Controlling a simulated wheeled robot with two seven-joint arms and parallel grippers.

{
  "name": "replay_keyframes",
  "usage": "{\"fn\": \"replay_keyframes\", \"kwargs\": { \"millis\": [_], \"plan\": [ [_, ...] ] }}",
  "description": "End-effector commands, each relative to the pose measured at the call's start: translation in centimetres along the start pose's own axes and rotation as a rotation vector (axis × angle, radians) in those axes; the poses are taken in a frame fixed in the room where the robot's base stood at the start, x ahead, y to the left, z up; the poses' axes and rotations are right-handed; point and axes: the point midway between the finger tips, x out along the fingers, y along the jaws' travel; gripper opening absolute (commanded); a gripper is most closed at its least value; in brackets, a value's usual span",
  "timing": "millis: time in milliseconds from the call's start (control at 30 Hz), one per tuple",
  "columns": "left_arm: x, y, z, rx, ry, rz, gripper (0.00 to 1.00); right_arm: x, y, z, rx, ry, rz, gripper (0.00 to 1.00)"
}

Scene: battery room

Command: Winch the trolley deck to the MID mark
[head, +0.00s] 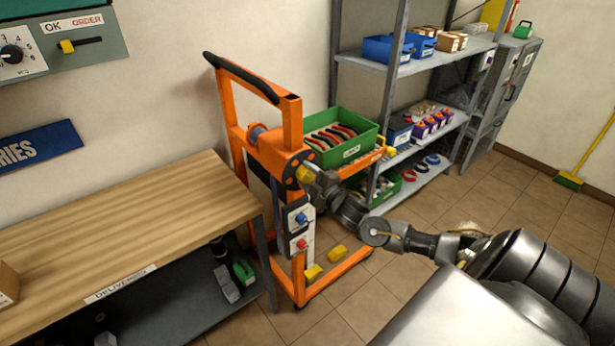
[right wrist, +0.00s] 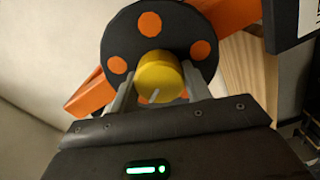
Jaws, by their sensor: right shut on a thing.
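The orange trolley (head: 292,125) stands between the bench and the shelving. Its raised deck (head: 368,163) carries a green crate (head: 357,153) of several items. A dark winch disc (head: 291,177) with a yellow knob (head: 302,173) is on the trolley's near side. My right gripper (head: 310,176) is shut on this knob. In the right wrist view, the knob (right wrist: 157,75) sits between the fingers in front of the disc (right wrist: 125,38), which has orange spots. Below the winch, a pale panel (head: 306,254) bears blue and red parts; I cannot read a MID mark. My left gripper is not in view.
A wooden bench (head: 130,225) stands at left, close to the trolley. Grey shelving (head: 425,62) with bins stands behind at right. A yellow broom (head: 570,180) leans far right; the tiled floor there is clear.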

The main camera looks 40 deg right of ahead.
Motion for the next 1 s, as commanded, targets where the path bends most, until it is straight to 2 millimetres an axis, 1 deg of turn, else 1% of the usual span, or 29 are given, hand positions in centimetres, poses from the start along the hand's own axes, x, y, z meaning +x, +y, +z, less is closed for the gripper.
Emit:
{"fn": "replay_keyframes", "kwargs": {
  "millis": [567, 1000],
  "plan": [
    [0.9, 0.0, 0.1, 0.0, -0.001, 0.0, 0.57, 0.0, -0.3, 0.0, -0.548, 0.001, -0.001, 0.25],
    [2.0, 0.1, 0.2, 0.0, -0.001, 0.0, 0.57, 0.0, -0.4, 0.1, -0.966, 0.001, -0.002, 0.25]
  ]
}}
